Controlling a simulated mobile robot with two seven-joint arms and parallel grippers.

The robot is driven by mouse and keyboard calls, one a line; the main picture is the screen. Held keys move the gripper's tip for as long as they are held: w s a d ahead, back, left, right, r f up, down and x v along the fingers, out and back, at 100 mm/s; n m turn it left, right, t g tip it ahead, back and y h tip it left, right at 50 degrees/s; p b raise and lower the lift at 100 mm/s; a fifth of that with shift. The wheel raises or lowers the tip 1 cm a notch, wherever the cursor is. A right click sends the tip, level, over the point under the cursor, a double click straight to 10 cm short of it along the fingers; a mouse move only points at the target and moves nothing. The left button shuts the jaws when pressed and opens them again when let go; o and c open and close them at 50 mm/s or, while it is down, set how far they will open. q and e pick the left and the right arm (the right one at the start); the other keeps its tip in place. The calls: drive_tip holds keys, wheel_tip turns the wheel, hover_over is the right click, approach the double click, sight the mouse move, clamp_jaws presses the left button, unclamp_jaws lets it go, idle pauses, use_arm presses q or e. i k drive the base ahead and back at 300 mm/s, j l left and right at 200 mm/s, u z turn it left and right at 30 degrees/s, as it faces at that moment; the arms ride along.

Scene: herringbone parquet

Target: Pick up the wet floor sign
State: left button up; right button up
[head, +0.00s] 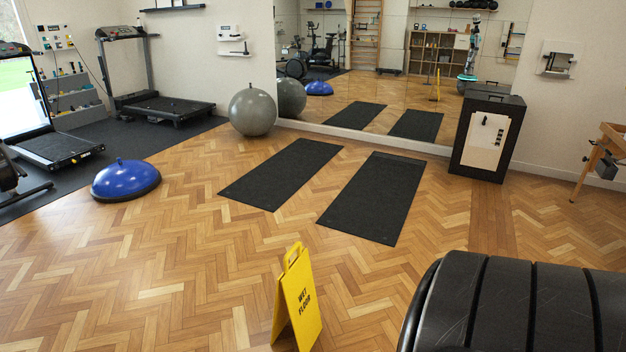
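The yellow wet floor sign (301,304) stands upright on the parquet, near the bottom middle of the head view. Neither of my grippers is in view.
A large black padded object (540,305) fills the bottom right, right of the sign. Two dark mats (375,198) lie beyond the sign. A blue balance dome (126,180), a grey ball (252,111) and treadmills (165,107) are at left. A black bin (487,135) stands by the mirror.

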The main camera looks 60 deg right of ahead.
sight(296, 299)
drive_tip(key=l+z, duration=0.45)
drive_tip(key=i+l+z, duration=0.1)
drive_tip(key=z, duration=0.4)
drive_tip(key=l, duration=0.1)
